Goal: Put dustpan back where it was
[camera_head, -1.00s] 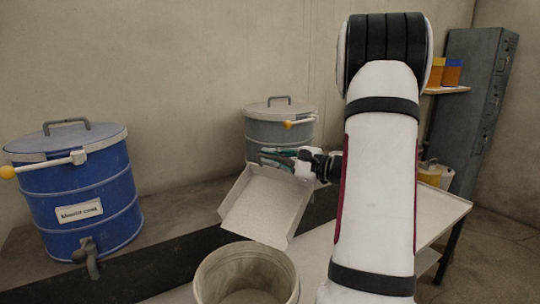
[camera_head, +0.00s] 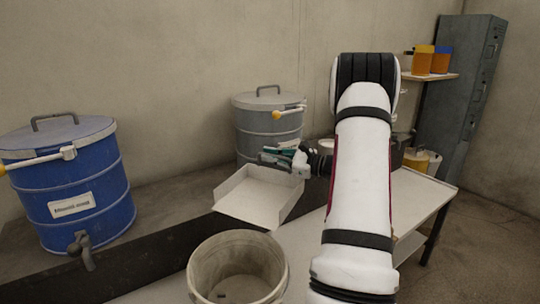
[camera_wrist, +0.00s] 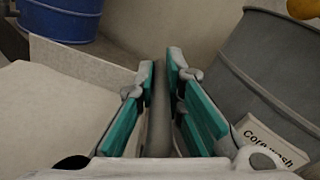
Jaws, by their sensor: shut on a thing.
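The white dustpan (camera_head: 258,197) is held in the air by my gripper (camera_head: 278,156), in front of the grey drum and just behind the bucket in the head view. Its open tray faces up and looks roughly level. In the wrist view my gripper's teal fingers (camera_wrist: 160,95) are shut on the dustpan's grey handle (camera_wrist: 159,120). The dustpan's tray (camera_wrist: 55,115) fills the left of that view. The place where the dustpan stood before cannot be told from these frames.
A beige bucket (camera_head: 238,277) stands in front, below the dustpan. A blue drum with a tap (camera_head: 75,190) is at left, a grey drum (camera_head: 268,125) behind. A white table (camera_head: 415,190) extends right. A shelf (camera_head: 432,77) with orange containers hangs near a grey locker (camera_head: 460,95).

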